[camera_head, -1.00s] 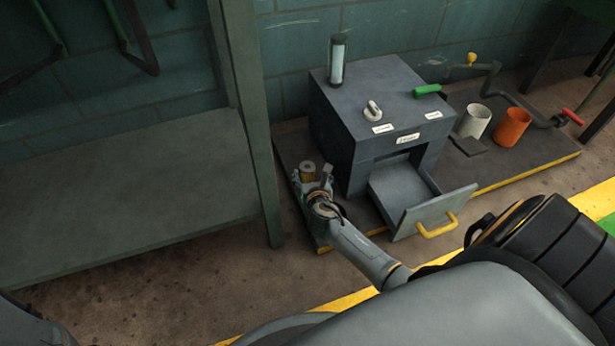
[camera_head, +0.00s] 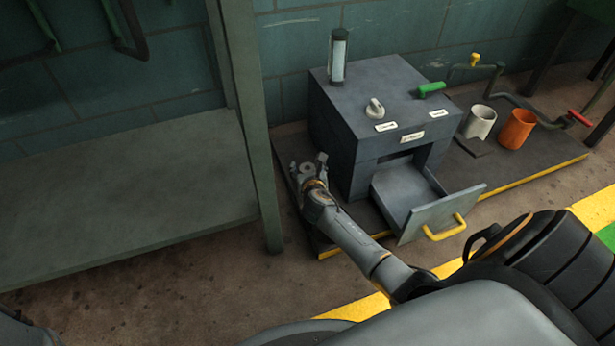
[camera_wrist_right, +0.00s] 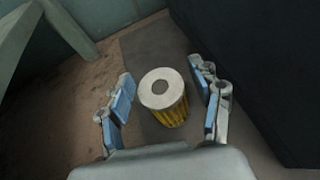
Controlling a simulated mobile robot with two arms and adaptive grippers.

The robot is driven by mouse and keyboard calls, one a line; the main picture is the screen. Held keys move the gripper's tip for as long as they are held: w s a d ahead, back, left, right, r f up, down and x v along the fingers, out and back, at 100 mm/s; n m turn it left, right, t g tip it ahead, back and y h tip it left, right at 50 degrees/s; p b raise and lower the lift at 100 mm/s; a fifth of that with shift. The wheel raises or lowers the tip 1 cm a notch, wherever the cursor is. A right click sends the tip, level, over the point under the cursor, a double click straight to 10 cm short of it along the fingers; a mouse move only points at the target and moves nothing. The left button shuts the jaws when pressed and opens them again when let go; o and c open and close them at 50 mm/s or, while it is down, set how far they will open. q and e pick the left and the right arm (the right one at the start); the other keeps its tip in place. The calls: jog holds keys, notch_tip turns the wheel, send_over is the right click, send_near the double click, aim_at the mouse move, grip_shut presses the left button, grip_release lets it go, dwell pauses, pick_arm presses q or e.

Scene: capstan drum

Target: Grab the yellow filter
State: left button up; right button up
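The yellow filter (camera_wrist_right: 170,110) is a short ribbed cylinder with a pale ring-shaped top and a dark central hole. It stands on the dark platform in the right wrist view. My right gripper (camera_wrist_right: 162,75) is open, with one finger to each side of the filter. Gaps show between both fingers and the filter. In the head view my right gripper (camera_head: 308,168) is left of the dark cabinet and largely hides the filter. My left gripper is not in view.
The dark cabinet (camera_head: 365,100) stands close to the right of my right gripper, its drawer (camera_head: 440,215) pulled out. A green post (camera_head: 253,140) and bench (camera_head: 120,200) are at left. A white cup (camera_head: 479,122) and an orange cup (camera_head: 516,129) stand farther right.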

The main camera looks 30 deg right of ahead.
jog(key=c, duration=1)
jog(key=shift+r, duration=0.15)
